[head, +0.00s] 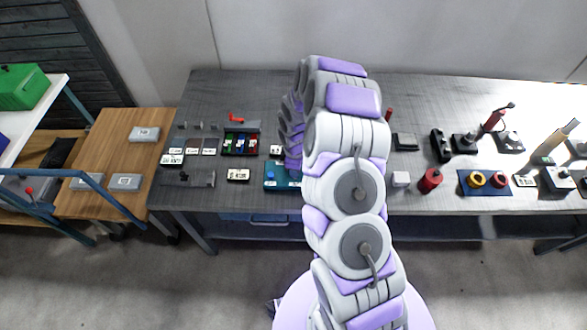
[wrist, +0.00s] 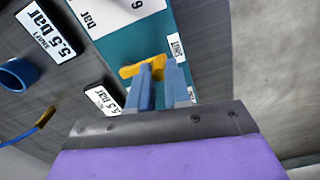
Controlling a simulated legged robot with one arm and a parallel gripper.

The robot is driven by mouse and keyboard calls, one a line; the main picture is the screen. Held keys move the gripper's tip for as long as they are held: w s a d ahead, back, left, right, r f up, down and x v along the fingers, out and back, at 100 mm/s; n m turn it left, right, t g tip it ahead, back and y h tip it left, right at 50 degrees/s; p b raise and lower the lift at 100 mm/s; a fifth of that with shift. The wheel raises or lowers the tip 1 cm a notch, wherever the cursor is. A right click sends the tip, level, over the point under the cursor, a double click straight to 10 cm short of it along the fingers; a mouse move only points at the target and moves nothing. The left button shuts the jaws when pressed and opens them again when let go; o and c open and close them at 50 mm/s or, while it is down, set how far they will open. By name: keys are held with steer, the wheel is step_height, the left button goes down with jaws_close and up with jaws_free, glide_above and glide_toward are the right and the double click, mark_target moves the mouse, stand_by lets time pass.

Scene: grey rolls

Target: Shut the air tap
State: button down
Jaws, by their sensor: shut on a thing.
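In the wrist view, the air tap's yellow handle (wrist: 130,71) sits over a teal panel (wrist: 118,52). My gripper (wrist: 160,78) has its two blue fingers closed on the handle. The handle's left end sticks out past the fingers; part of the rest is hidden behind them. A small white label reading SHUT (wrist: 175,45) is on the panel just right of the handle. Another small label is partly covered by the right finger. In the head view, the teal panel (head: 270,186) shows beside my arm, which hides the tap and my gripper.
White pressure plates lie left of the panel, one reading 5.5 bar (wrist: 53,33). A blue ring-shaped part (wrist: 17,75) is at the far left. In the head view, a red lever (head: 237,117) and several small items stand on the grey bench (head: 225,88).

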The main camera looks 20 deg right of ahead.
steer(key=shift+s+d, duration=0.1)
steer(key=c, duration=1.1)
jaws_free()
steer(key=shift+d, duration=0.2)
steer(key=shift+a+r, duration=0.15)
steer(key=shift+r, duration=0.15)
step_height(320, 180, up, 17)
steer(key=shift+f+p, duration=0.15)
steer(key=shift+p, duration=0.45)
